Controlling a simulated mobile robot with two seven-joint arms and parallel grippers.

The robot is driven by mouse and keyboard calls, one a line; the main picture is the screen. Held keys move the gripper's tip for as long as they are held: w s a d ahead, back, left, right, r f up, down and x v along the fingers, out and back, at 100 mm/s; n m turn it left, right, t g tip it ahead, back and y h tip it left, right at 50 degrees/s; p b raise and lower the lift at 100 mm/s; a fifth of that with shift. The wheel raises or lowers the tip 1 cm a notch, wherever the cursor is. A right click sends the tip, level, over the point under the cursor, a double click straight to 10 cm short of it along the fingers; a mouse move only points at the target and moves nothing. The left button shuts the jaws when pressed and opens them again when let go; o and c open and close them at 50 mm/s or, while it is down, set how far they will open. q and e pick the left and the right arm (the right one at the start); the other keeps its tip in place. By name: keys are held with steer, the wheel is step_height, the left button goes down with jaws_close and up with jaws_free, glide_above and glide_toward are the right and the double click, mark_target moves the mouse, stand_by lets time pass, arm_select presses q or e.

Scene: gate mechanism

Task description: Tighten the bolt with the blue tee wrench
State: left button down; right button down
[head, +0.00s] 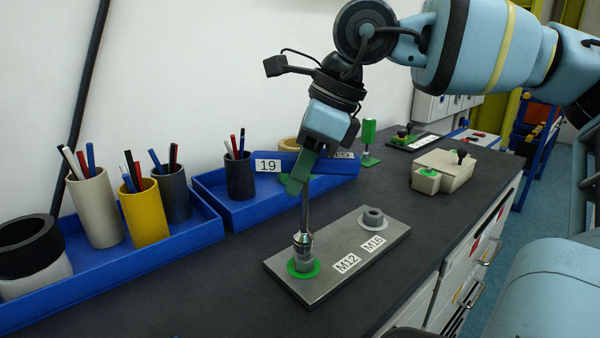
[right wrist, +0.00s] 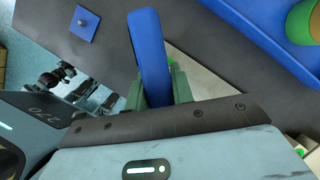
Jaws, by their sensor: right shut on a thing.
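My right gripper (head: 300,178) is shut on the blue tee wrench (right wrist: 152,60). In the right wrist view, its blue handle lies between my green fingers (right wrist: 160,85). In the head view, the wrench's metal shaft (head: 305,212) runs down from my gripper, nearly upright. Its lower end meets the bolt (head: 303,252) at the M12 mark, inside a green ring (head: 303,269). I cannot tell how far the socket sits over the bolt head. The metal plate (head: 330,285) also carries a second fitting (head: 373,218) at the M16 mark. My left gripper is not in view.
Blue trays (head: 190,240) with pen cups, including a yellow cup (head: 145,215), stand along the wall at left. A label 19 (head: 268,165) shows behind my gripper. A beige block (head: 450,170) and a green-handled item (head: 369,135) stand farther back. The counter right of the plate is clear.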

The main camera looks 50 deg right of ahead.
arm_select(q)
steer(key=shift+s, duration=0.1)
arm_select(e)
steer(key=shift+r, duration=0.2)
